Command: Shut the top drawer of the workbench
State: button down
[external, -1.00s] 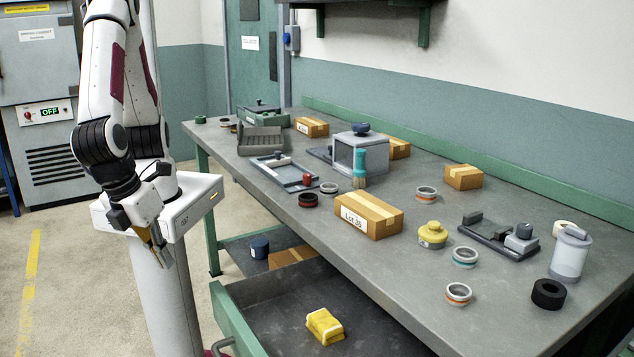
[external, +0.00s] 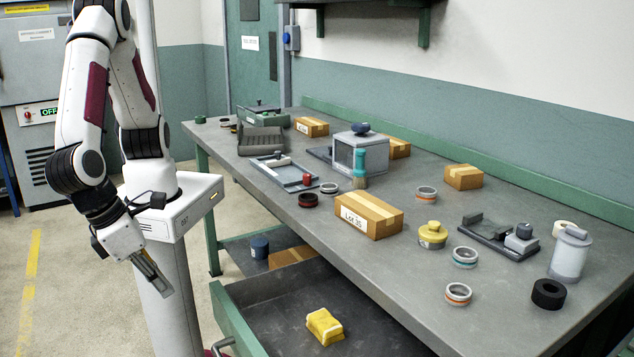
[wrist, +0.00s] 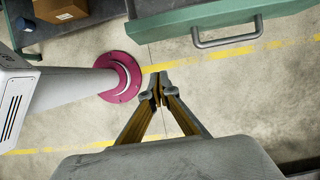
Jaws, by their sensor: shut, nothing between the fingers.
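The top drawer (external: 258,295) of the workbench (external: 404,290) is pulled open below the tabletop, with a yellow sponge-like item (external: 324,326) inside it. The drawer's green front and metal handle (external: 222,346) are at the lower left of it. The green front (wrist: 195,18) and the grey handle (wrist: 228,40) also show at the top of the wrist view. My gripper (external: 168,294) is shut and empty, pointing down, left of the drawer and apart from it. In the wrist view its fingertips (wrist: 159,77) meet, below and left of the handle.
On the tabletop are a Lot 35 box (external: 368,214), a yellow jar (external: 432,235), several rings and fixtures. A lower shelf holds a dark blue cup (external: 260,246) and a cardboard box (external: 292,256).

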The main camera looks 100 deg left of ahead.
jog(key=shift+f, duration=0.15)
jog(key=w+a+f, duration=0.5)
jog(key=f, duration=0.4)
jog(key=shift+w+a, duration=0.2)
jog(key=shift+w, duration=0.05)
dwell(0.5)
dwell(0.4)
send_over(305, 299)
jog(key=shift+w+a, duration=0.15)
jog(key=shift+a, duration=0.05)
dwell(0.5)
jog(key=shift+d, duration=0.15)
dwell(0.3)
